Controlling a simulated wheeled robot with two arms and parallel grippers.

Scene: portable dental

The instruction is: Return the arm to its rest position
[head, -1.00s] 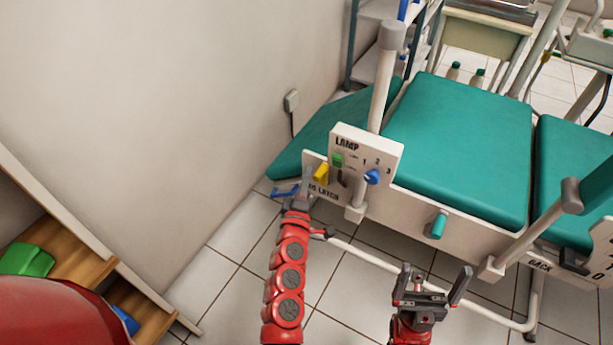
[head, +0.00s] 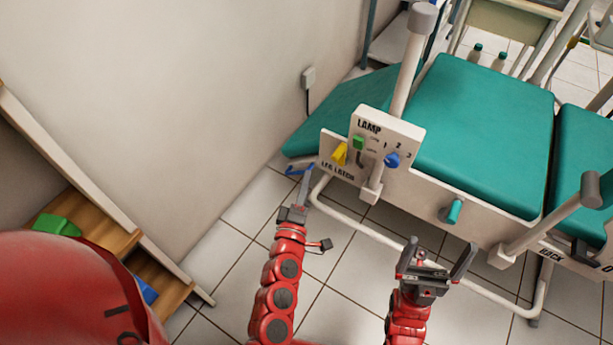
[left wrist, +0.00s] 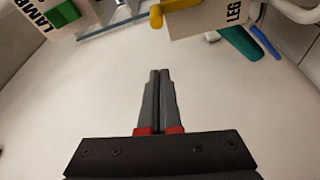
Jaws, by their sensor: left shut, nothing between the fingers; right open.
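My left gripper (head: 296,192) is shut and empty. In the head view it is below and left of the lamp panel (head: 372,130), apart from it over the tiled floor. The left wrist view shows its two fingers (left wrist: 160,75) pressed together. Beside the panel is the leg latch plate (head: 338,170) with a yellow lever (head: 340,153). The lever also shows in the left wrist view (left wrist: 157,16). A blue handle (head: 299,170) lies just beyond my left fingertips in the head view. My right gripper (head: 438,262) is open and empty, in front of the chair's lower frame.
The teal chair seat (head: 480,125) fills the upper right. A white tube frame (head: 350,222) runs along its near side. A plain wall (head: 190,90) stands at left. A wooden shelf (head: 110,237) with a green item (head: 57,225) is at lower left.

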